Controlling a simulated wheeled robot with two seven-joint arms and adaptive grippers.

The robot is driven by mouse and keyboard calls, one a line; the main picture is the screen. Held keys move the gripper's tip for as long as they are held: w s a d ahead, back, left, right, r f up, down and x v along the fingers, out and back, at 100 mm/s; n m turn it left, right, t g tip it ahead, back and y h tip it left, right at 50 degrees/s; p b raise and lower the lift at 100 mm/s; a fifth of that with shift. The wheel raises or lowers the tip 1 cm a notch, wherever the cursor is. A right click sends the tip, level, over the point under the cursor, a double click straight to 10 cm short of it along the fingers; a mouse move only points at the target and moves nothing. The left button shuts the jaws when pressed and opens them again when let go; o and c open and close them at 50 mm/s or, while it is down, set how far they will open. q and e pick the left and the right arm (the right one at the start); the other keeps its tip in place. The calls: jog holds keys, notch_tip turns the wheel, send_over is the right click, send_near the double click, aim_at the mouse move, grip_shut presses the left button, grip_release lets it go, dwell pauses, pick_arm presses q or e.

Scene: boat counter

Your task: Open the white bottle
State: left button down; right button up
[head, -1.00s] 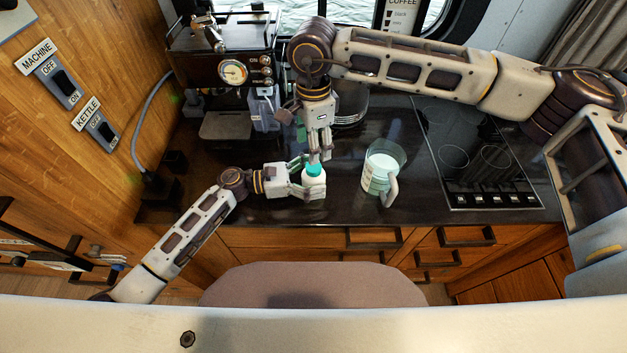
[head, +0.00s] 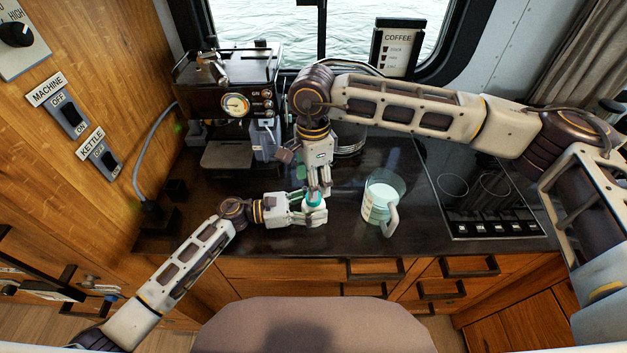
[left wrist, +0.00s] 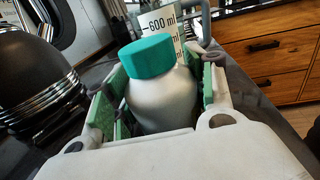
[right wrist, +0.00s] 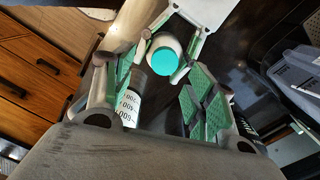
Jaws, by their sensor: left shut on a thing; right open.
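The white bottle (head: 314,215) with a teal cap (head: 314,198) stands upright near the counter's front edge. In the left wrist view the bottle (left wrist: 163,98) sits between the green-padded fingers, its cap (left wrist: 147,56) on. My left gripper (head: 304,208) is shut around the bottle's body from the left. My right gripper (head: 322,190) points down from above, just by the cap. In the right wrist view this gripper (right wrist: 160,100) is open, with nothing between its fingers, and the cap (right wrist: 163,61) lies beyond the fingertips.
A clear measuring jug (head: 381,200) with a handle stands just right of the bottle. A coffee machine (head: 230,90) is at the back left, a black cooktop (head: 485,195) at the right. Stacked dark dishes (left wrist: 45,80) show in the left wrist view.

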aim_at(313, 208)
jog(key=shift+s+a+f, duration=0.3)
jog(key=shift+s+a, duration=0.1)
jog(key=shift+a, duration=0.1)
jog(key=shift+a+r+y, duration=0.1)
jog(key=shift+a+y, duration=0.1)
jog(key=shift+y, duration=0.1)
jog(key=m, duration=0.2)
jog(key=r+m, duration=0.1)
jog(key=shift+w+r+m, duration=0.1)
jog(key=shift+w+m, duration=0.25)
jog(key=shift+m, duration=0.05)
jog(key=m, duration=0.3)
jog(key=shift+w+d+r, duration=0.2)
jog(key=shift+w+r, duration=0.05)
jog(key=shift+r, duration=0.05)
jog(key=m, duration=0.5)
jog(key=shift+w+d+r+m, duration=0.1)
jog(key=shift+w+d+m, duration=0.1)
jog(key=shift+d+m, duration=0.15)
jog(key=m, duration=0.5)
jog(key=shift+d+m, duration=0.2)
jog(key=shift+m, duration=0.05)
jog(key=shift+f, duration=4.05)
